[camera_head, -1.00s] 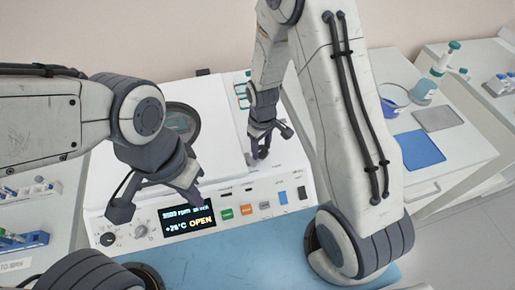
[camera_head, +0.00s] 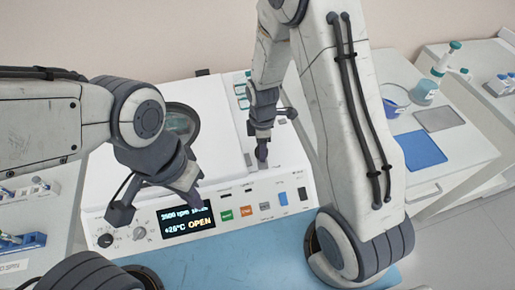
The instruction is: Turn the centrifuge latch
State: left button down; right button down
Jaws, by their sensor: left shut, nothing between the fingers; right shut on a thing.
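The white centrifuge (camera_head: 110,180) stands on a bench in the middle, with a round window (camera_head: 184,124) in its top. My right gripper (camera_head: 262,158) points down at the right part of the centrifuge top, near the front edge. It is shut on a small part there, seemingly the latch, which its fingers mostly hide. My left gripper (camera_head: 192,197) is shut and empty above the front panel, just over the display.
Knobs (camera_head: 140,233) and coloured buttons (camera_head: 246,210) line the front panel. A blue mat (camera_head: 230,262) lies before it. At right a side bench holds a blue pad (camera_head: 420,149), a grey pad (camera_head: 438,117) and a bottle (camera_head: 424,91). Tube racks (camera_head: 22,243) stand at left.

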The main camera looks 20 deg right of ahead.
jog(key=shift+n, duration=0.9)
jog(key=shift+c, duration=1.3)
grip_release()
jog(key=shift+r, duration=0.15)
notch_tip(320, 180, up, 10)
jog(key=b, duration=0.1)
jog(key=shift+b, duration=0.35)
jog(key=shift+r, duration=0.15)
